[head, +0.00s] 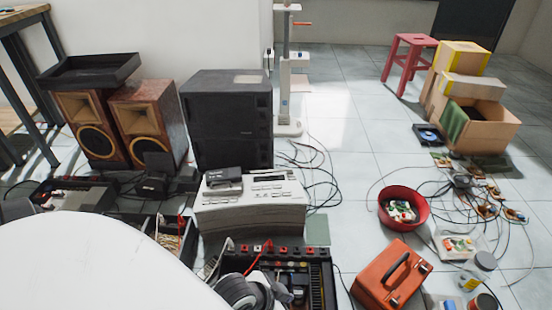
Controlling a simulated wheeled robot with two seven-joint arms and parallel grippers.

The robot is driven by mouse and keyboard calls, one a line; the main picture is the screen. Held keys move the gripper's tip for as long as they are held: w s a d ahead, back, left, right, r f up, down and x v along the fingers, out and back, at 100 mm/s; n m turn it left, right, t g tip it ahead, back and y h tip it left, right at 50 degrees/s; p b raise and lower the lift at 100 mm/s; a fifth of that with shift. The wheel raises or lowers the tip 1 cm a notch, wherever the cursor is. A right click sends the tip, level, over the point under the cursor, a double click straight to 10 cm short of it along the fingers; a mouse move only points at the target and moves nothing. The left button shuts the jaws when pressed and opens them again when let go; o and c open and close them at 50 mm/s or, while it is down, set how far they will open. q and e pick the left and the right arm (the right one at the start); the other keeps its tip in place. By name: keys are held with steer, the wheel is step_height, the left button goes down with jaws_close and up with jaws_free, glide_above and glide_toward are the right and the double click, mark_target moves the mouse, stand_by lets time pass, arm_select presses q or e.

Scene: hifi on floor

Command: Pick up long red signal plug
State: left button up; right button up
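I cannot pick out the long red signal plug with certainty. A thin red lead (263,256) bends over the open black unit (318,260) at the bottom centre, near small red and dark sockets along its back edge. Other red bits (181,226) show by a dark box with wires, left of the white device. Neither gripper can be made out. A large smooth white shape, probably part of my own body, fills the lower left and hides the floor there.
A white hi-fi device (250,212) stands behind the black unit. Grey round parts (238,290), like headphones, lie at its front left. A red toolbox (390,275), red bowl (421,222) and loose cables crowd the right. Speakers (150,118) stand behind left. Floor (350,170) is clearer centre right.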

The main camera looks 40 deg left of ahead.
arm_select(q)
steer(key=w+a+f+g+y, duration=0.1)
steer(key=w+a+f, duration=0.6)
steer(key=a+f, duration=0.15)
steer(key=n+y+b, duration=0.1)
steer(key=n+b, duration=0.1)
glide_toward(270, 244)
steer(key=b+x, duration=0.7)
steer(key=shift+w+f, duration=0.1)
steer(key=shift+f, duration=0.1)
steer(key=shift+w+f+b, duration=0.15)
steer(key=shift+f+b, duration=0.1)
steer(key=shift+b, duration=0.2)
jaws_close()
arm_select(e)
steer(key=w+a+r+y, duration=0.1)
steer(key=a+r+y, duration=0.1)
steer(key=a, duration=0.3)
steer(key=shift+w+a+r+n+t+y, duration=0.2)
steer(key=shift+w+r+n+t+y, duration=0.15)
steer(key=shift+y, duration=0.35)
